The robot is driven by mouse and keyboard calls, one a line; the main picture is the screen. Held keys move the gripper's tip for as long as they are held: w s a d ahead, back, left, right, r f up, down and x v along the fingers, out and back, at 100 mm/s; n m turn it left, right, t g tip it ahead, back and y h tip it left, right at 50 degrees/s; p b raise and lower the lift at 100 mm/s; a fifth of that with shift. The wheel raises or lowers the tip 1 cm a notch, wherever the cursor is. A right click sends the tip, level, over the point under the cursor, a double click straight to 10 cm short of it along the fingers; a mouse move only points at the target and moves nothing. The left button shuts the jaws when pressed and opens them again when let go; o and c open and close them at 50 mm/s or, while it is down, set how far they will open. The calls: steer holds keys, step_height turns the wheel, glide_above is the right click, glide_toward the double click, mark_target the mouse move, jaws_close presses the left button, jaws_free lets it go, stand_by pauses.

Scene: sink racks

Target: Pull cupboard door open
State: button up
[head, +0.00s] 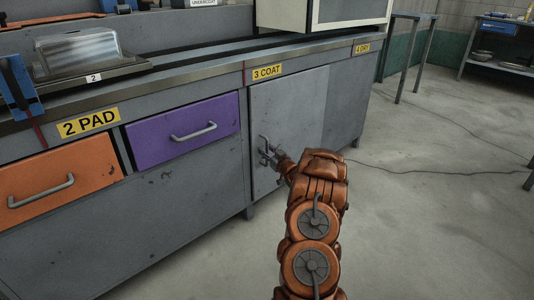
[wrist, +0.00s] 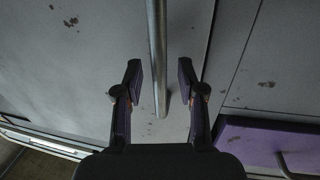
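The grey cupboard door (head: 290,105) under the "3 COAT" label looks shut, flush with the bench front. Its upright metal bar handle (head: 263,142) is near the door's left edge. My gripper (head: 268,157) is at the handle, with the arm reaching in from the lower right of the head view. In the wrist view my gripper (wrist: 160,78) is open, with one finger on each side of the handle bar (wrist: 157,50). Gaps show between the bar and both fingers. The depth of the bar between the fingers is hard to tell.
A purple drawer (head: 182,132) and an orange drawer (head: 60,182), both with bar handles, are to the left. A bench leg (head: 249,213) stands below the door's left side. The floor (head: 430,215) at the right is open, with thin cables (head: 440,172) across it.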

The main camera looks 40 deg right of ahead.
steer(key=shift+w, duration=0.1)
steer(key=shift+c, duration=0.2)
jaws_close()
stand_by(0.5)
